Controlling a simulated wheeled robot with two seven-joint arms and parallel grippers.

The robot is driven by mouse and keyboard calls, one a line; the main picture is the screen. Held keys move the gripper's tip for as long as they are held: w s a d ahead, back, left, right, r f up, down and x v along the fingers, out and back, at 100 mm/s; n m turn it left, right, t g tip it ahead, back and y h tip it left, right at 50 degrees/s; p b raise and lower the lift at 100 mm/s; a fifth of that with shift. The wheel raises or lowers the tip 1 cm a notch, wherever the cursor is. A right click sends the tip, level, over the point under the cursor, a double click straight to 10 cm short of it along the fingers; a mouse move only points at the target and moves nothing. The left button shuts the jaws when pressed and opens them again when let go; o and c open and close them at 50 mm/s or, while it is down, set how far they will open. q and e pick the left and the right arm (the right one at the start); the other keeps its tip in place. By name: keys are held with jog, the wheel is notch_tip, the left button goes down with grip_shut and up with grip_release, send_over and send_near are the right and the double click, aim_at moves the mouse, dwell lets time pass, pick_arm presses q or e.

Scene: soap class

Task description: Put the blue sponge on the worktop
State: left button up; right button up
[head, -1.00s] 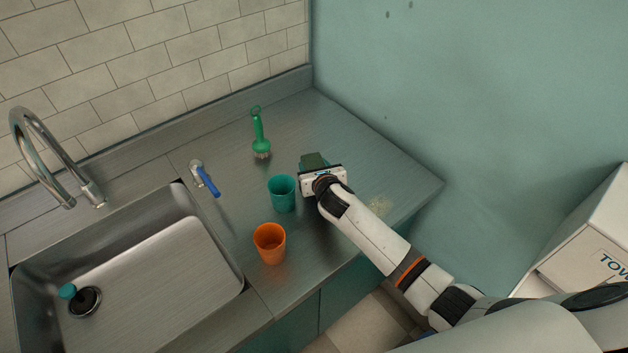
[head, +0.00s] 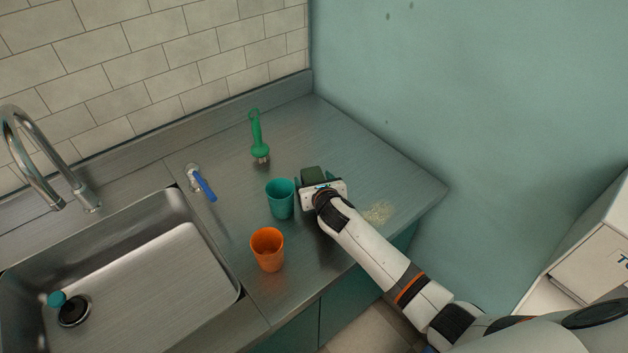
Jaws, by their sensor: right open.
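The worktop (head: 350,140) is a grey metal counter. My right gripper (head: 312,181) is low over it, to the right of the teal cup, and its jaws are open. A dark green block (head: 313,174) shows at its fingers, partly hidden by the gripper. It may be the sponge with its scouring side up, but I see no blue on it. I cannot tell whether it touches the worktop. My left gripper is not in view.
A teal cup (head: 280,198) stands close to the left of my right gripper, and an orange cup (head: 267,249) nearer the front. A green brush (head: 257,135) and a blue-handled item (head: 203,184) lie behind. The sink (head: 130,285) is at left. A pale crumbly patch (head: 379,213) lies at right.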

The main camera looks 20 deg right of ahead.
jog(key=shift+r, duration=0.25)
jog(key=shift+s+r+p, duration=0.2)
jog(key=shift+s+p, duration=0.1)
jog(key=shift+p, duration=0.2)
jog(key=p+v, duration=0.7)
jog(key=v, duration=0.3)
jog(key=shift+p, duration=0.4)
jog(key=shift+s+a+r, duration=0.1)
jog(key=shift+s+r, duration=0.05)
jog(key=shift+s, duration=0.55)
